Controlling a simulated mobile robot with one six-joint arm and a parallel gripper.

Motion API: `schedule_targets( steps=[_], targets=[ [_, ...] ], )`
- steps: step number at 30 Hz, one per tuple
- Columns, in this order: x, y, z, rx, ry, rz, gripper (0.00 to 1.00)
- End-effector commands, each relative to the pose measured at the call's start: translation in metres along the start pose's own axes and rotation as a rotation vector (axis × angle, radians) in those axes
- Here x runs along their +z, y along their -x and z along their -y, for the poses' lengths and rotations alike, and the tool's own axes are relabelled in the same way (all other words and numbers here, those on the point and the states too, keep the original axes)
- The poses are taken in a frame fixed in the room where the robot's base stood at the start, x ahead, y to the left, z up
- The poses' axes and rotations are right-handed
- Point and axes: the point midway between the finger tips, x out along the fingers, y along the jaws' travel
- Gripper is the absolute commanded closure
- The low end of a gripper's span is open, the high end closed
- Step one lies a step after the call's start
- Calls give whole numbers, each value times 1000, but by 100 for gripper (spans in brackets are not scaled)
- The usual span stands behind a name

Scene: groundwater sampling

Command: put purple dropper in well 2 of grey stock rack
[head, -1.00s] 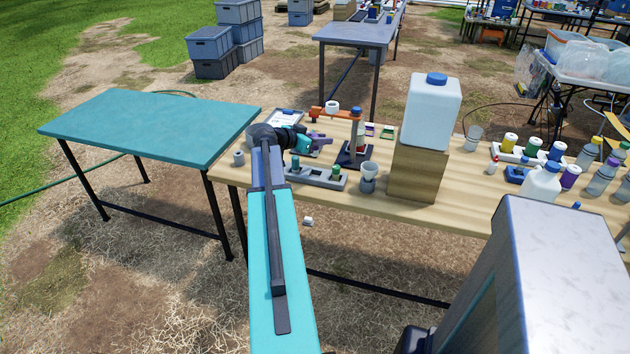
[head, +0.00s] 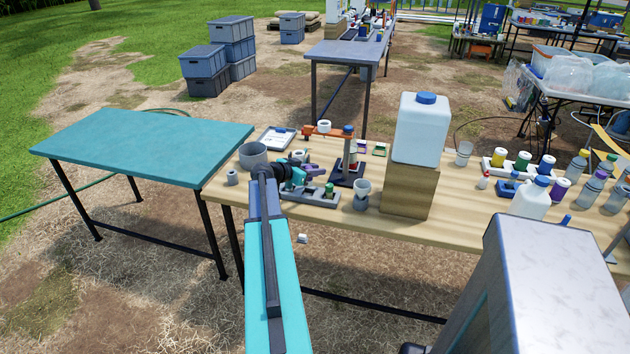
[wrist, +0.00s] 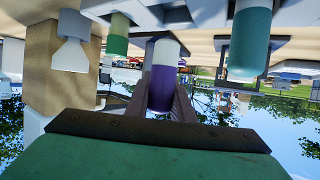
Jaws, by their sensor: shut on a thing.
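The purple dropper (wrist: 163,85) is between the fingers of my gripper (wrist: 163,100) in the wrist view, which is upside down. Its white lower part points at the grey stock rack (wrist: 200,14); I cannot tell whether the tip is inside a well. In the head view my gripper (head: 308,173) is just above the grey rack (head: 318,200) and hides part of it. A green dropper (wrist: 117,36) and a teal dropper (wrist: 249,40) stand in the rack on either side of the purple one. The green one also shows in the head view (head: 329,190).
A grey-white cup (head: 362,190) stands right of the rack. Behind is a dark-based stand (head: 347,165) with an orange arm (head: 325,131). A white jug (head: 422,128) on a wooden block (head: 409,190) stands farther right. The teal table (head: 140,145) at left is bare.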

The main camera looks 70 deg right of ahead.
Motion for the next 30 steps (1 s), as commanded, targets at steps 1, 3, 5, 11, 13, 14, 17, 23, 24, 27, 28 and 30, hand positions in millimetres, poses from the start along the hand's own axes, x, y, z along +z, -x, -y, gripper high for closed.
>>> schedule_targets(
  steps=[1, 3, 5, 11, 13, 14, 17, 23, 24, 27, 28, 30],
  targets=[
    [4, -2, 0, 0, 2, 0, 100],
    [8, -3, 0, 0, 2, -1, 100],
    [10, -4, 0, 0, 1, -1, 100],
    [10, -4, 0, 0, 0, -1, 100],
    [10, -4, 1, 0, 0, -1, 100],
    [11, -4, 1, 0, 1, -1, 100],
    [13, -5, 1, 0, 1, -1, 100],
    [28, -11, 1, 0, 2, 1, 100],
    [32, -12, 1, -1, 3, 0, 100],
    [40, -16, 1, -1, 2, -1, 100],
    [42, -16, 1, -1, 2, -1, 100],
    [45, -18, 1, -2, 2, -1, 100]
  ],
)
